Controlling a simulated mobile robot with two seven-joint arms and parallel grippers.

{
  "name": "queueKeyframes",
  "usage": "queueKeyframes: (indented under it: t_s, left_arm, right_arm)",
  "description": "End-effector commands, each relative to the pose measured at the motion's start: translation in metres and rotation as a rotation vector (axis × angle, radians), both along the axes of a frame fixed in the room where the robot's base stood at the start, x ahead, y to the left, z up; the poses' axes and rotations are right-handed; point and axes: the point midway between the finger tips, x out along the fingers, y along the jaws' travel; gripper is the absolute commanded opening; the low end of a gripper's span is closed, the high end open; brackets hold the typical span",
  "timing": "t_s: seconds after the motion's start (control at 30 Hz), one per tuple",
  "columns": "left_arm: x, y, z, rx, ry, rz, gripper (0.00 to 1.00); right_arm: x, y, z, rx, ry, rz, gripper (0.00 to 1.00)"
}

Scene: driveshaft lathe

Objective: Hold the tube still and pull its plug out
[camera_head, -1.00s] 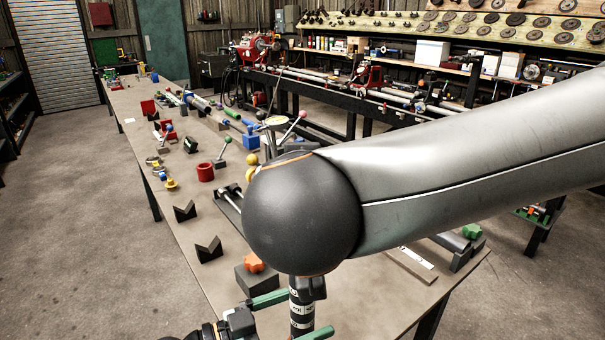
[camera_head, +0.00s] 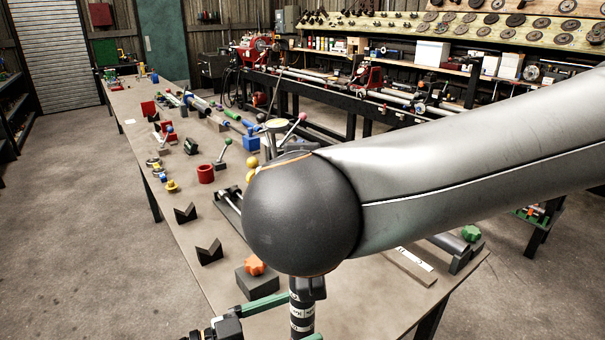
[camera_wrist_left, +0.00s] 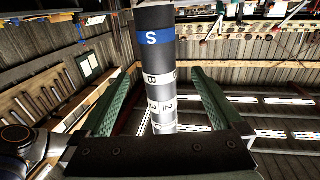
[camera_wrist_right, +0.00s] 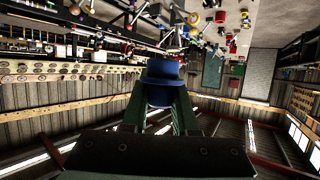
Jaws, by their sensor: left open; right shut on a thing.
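The tube (camera_head: 302,312), black with white lettered bands, stands roughly upright below the black ball joint of my right arm. In the left wrist view the tube (camera_wrist_left: 157,70) shows a blue band marked S and runs up to the top edge. My left gripper (camera_wrist_left: 166,74) is open, its green fingers on either side of the tube. My right gripper (camera_wrist_right: 162,90) is shut on a blue plug (camera_wrist_right: 163,72) with a wider rim. The right arm hides the right gripper and the plug in the head view.
The long workbench (camera_head: 165,290) carries an orange star knob on a dark block (camera_head: 257,283), black V-blocks (camera_head: 208,251), a red cup (camera_head: 205,173) and many small parts. A green knob (camera_head: 471,233) lies at the right. A lathe (camera_head: 262,48) stands behind.

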Motion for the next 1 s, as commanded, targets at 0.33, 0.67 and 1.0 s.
queueKeyframes:
  t_s: [0.33, 0.67, 1.0]
  left_arm:
    - [-0.009, 0.02, 0.001, 0.001, 0.0, 0.001, 1.0]
    - [-0.016, 0.036, 0.001, 0.001, -0.002, 0.0, 1.0]
    - [-0.017, 0.037, 0.001, 0.001, -0.002, 0.0, 1.0]
  right_arm:
    - [0.0, 0.0, 0.009, 0.0, 0.0, 0.0, 0.0]
    - [0.0, 0.0, 0.015, 0.0, 0.0, 0.0, 0.0]
    - [0.0, 0.0, 0.015, 0.0, 0.0, 0.0, 0.0]
